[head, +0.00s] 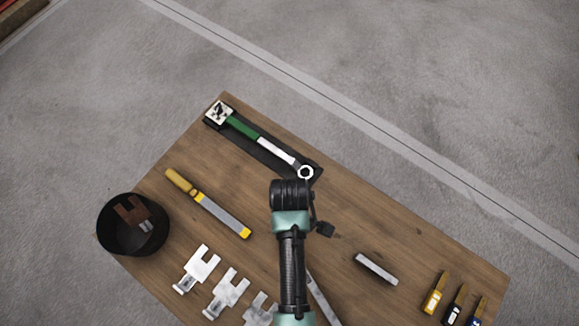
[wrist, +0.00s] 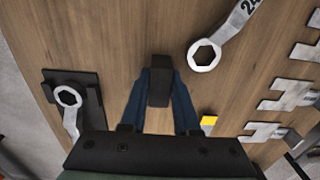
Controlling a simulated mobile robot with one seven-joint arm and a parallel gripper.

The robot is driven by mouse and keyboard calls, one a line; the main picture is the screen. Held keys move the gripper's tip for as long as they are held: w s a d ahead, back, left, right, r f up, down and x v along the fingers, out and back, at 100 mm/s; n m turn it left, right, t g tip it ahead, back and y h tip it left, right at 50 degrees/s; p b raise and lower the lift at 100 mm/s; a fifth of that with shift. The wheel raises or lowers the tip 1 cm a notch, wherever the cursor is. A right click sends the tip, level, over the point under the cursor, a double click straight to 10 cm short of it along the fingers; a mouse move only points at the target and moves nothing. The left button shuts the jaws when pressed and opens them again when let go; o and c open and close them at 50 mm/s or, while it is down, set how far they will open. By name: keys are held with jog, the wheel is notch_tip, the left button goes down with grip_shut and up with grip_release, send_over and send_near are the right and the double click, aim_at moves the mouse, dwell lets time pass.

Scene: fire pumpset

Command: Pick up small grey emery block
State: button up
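A small dark grey block, which looks like the emery block, is between my fingertips in the wrist view (wrist: 159,82). It also shows in the head view just right of my arm (head: 325,229). My gripper (wrist: 160,88) points down at the table, with its two blue fingers close against both sides of the block. I cannot tell whether the block rests on the table or is just above it. My arm covers part of this area in the head view.
On the wooden table (head: 200,150) are a light grey bar (head: 376,268), a file (head: 222,215), a black bin (head: 130,240), several forked plates (head: 228,290) and a tool on a black tray (head: 276,149). A wrench (wrist: 204,54) lies close to my gripper.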

grip_shut()
jog(key=shift+r, duration=0.1)
notch_tip(320, 180, up, 10)
jog(key=shift+f+p, duration=0.1)
jog(key=shift+p, duration=0.85)
jog(key=shift+o, duration=0.2)
grip_release()
grip_shut()
